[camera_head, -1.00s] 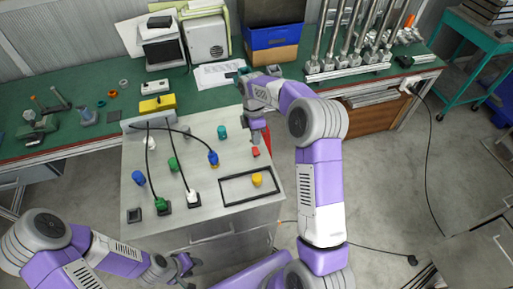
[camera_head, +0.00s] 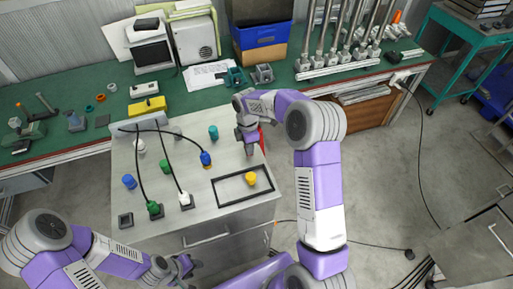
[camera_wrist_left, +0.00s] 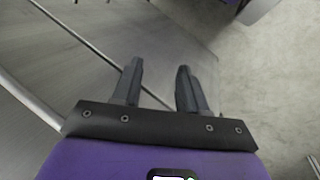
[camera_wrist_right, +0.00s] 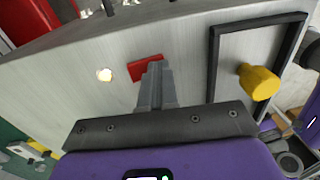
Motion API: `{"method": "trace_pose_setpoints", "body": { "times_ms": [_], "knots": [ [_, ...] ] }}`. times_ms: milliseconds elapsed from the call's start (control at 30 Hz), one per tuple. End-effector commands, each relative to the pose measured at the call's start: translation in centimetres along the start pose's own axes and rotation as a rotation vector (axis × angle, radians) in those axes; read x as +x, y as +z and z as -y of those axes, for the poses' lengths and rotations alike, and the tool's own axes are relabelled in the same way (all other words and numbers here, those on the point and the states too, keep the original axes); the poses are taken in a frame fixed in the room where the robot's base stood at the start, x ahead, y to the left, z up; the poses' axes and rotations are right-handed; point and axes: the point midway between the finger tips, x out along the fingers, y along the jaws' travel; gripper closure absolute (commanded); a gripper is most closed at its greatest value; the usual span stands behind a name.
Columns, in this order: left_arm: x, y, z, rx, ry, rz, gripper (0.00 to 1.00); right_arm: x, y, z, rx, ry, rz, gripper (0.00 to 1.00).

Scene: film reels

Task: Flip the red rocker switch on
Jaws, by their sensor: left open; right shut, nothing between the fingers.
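The red rocker switch (camera_wrist_right: 146,67) is set in the grey metal panel (camera_wrist_right: 60,85). In the right wrist view it lies at the tip of my right gripper (camera_wrist_right: 156,66), whose shut fingers cover part of it. I cannot tell whether they touch it or which way it is tilted.
A yellow knob (camera_head: 251,178) stands inside a black frame (camera_head: 226,198). Cabled plugs, including a blue one (camera_head: 206,157) and a green one (camera_head: 154,208), stand to the left. A pale bright spot (camera_wrist_right: 104,75) shows beside the switch.

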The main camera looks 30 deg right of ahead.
Motion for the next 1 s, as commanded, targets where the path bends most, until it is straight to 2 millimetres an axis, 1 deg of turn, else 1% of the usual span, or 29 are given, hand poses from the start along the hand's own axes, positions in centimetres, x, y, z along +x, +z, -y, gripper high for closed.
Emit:
{"method": "trace_pose_setpoints", "body": {
  "times_ms": [33,333,633,1000],
  "knots": [
    [0.0,0.1,0.0,0.0,0.0,0.001,0.57,0.3,0.3,0.1,0.004,-0.009,0.004,1.0],
    [-0.4,0.0,-0.1,-0.001,-0.001,0.0,0.57,0.2,0.3,-0.2,0.003,-0.014,0.006,1.0],
    [-1.2,0.1,-0.4,-0.001,-0.001,0.0,0.57,-0.3,0.3,-1.5,0.005,-0.009,0.005,1.0],
    [-1.3,0.1,-0.5,-0.001,0.0,0.0,0.57,-0.5,0.3,-1.5,0.004,-0.01,0.004,1.0]
  ]
}}
